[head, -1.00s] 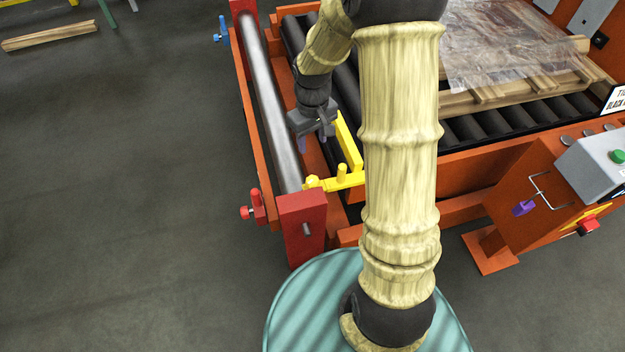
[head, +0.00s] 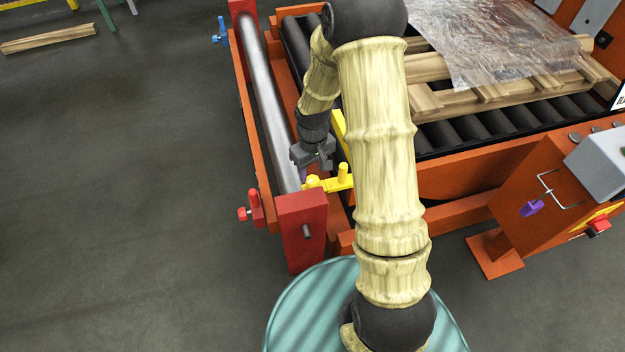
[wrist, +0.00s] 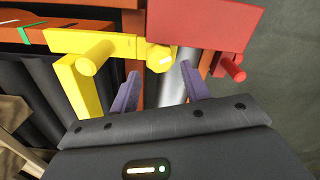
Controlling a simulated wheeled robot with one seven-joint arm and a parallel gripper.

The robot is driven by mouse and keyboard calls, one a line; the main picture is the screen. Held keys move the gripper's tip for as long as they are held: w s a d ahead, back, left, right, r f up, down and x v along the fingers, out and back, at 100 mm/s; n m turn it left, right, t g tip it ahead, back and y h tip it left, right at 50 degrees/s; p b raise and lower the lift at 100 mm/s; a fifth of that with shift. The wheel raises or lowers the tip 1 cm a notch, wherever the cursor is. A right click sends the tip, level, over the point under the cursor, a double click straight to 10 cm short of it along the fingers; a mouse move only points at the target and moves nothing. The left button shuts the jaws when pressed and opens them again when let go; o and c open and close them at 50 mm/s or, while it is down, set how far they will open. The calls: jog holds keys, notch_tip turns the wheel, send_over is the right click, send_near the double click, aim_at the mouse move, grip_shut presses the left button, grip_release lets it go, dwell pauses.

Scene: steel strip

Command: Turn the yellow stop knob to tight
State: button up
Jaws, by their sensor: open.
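The yellow stop knob (head: 312,181) sits at the left end of a yellow bracket (head: 340,182), close to the red end block of the steel roller. In the wrist view the knob (wrist: 160,58) has a pale mark on its face and lies just beyond my fingertips, roughly centred between them. My gripper (head: 305,170) points down just behind the knob. In the wrist view its two purple fingers (wrist: 160,78) are apart with nothing held between them. A yellow peg (wrist: 95,57) stands on the bracket to the left of the knob.
The red end block (head: 302,215) and red handle (head: 256,208) are close to the knob. The steel roller (head: 263,95) runs behind it. Black rollers (head: 500,120) carry wrapped timber (head: 510,90) at right. Open floor (head: 120,200) lies left.

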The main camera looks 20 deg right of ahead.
aim_at(313, 179)
notch_tip(313, 179, down, 4)
jog(key=shift+f+b, duration=0.25)
jog(key=shift+b, duration=0.25)
jog(key=c, duration=0.7)
jog(key=shift+r+m+p, duration=0.15)
jog(key=shift+m+p, duration=0.9)
jog(key=shift+m, duration=0.25)
jog(key=shift+m+p, duration=1)
jog(key=shift+m, duration=0.7)
